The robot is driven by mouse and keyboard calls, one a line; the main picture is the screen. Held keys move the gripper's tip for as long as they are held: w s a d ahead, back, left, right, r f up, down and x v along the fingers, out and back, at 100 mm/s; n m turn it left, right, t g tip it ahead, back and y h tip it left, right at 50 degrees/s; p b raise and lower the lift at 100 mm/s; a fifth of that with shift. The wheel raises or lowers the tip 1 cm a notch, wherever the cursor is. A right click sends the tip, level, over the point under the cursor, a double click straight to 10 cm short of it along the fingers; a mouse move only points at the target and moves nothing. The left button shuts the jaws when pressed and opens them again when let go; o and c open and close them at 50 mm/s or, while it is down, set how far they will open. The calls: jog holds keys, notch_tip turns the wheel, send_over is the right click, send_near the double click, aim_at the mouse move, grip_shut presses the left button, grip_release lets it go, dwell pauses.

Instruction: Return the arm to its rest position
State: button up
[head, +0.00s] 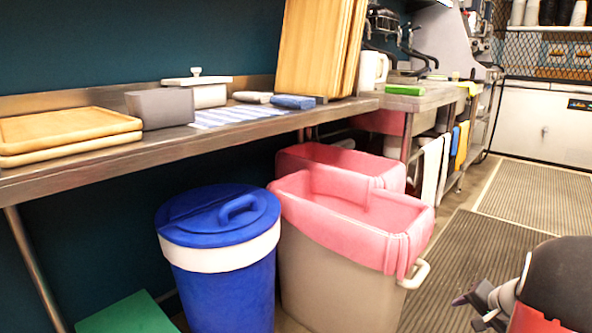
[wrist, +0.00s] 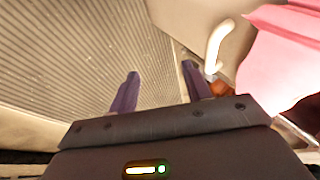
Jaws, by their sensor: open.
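My gripper (head: 470,308) is at the lower right of the head view, in front of the ribbed floor mat and to the right of the pink-lined bin. In the wrist view its two dark purple fingers (wrist: 160,72) stand apart with nothing between them. The gripper is open and empty. Part of my arm shows at the lower right corner of the head view.
A beige bin with a pink liner (head: 350,226) and a white handle stands close to my gripper. A blue lidded bin (head: 222,275) is left of it. A steel counter (head: 170,145) holds wooden boards and containers. The ribbed mat (head: 480,262) looks clear.

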jog(key=s+a+r+n+g+y+p, duration=0.1)
jog(key=s+a+r+n+p, duration=0.2)
jog(key=a+r, duration=0.65)
jog(key=s+a+r+n+g+p, duration=0.1)
jog(key=s+a+r+n, duration=0.4)
jog(key=a, duration=0.7)
jog(key=s+a+r+n+h+p, duration=0.1)
jog(key=s+a+r, duration=0.1)
jog(key=s+a, duration=0.2)
jog(key=s+a+r+n+h+p, duration=0.1)
jog(key=s+a+r+p, duration=0.1)
jog(key=s, duration=0.8)
jog(key=shift+a+r, duration=0.6)
jog(key=shift+a, duration=0.35)
